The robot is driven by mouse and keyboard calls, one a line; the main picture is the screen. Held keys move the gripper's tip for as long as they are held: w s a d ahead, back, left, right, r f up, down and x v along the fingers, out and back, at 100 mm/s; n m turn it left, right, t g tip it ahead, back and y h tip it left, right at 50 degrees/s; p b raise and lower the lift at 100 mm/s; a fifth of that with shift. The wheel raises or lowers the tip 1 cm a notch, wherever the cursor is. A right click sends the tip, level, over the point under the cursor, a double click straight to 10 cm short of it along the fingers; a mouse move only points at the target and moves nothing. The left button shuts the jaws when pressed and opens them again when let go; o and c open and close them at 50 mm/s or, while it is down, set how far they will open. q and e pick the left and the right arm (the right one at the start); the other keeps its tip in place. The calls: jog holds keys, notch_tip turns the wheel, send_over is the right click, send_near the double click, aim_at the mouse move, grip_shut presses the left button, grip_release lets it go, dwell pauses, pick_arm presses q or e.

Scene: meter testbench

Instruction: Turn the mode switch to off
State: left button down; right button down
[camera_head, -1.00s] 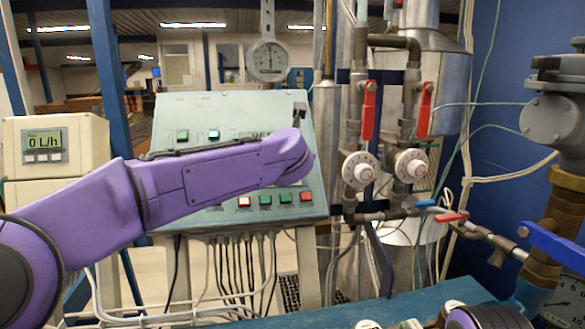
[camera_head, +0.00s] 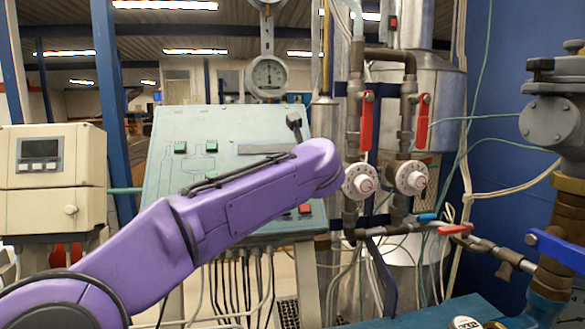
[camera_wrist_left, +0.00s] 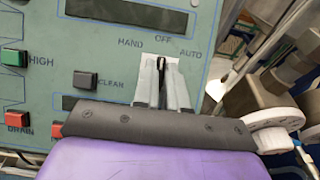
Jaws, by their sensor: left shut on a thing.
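My left gripper (camera_wrist_left: 162,80) is shut on the switch, with one pale finger on each side. In the head view my purple left arm crosses in front of the panel (camera_head: 225,120) and hides the switch area. My right gripper is not in view.
Green, red and black buttons (camera_wrist_left: 85,80) sit left of the switch. Pipes with red valve levers (camera_head: 366,122) and white dials (camera_head: 361,182) stand close to the right of my arm. A beige meter box (camera_head: 52,160) stands at the left.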

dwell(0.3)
pick_arm(q)
jog(key=c, duration=1.2)
grip_release()
jog(key=b+v, duration=0.4)
jog(key=v, duration=0.6)
jog(key=shift+s+d, duration=0.1)
jog(key=shift+s, duration=0.15)
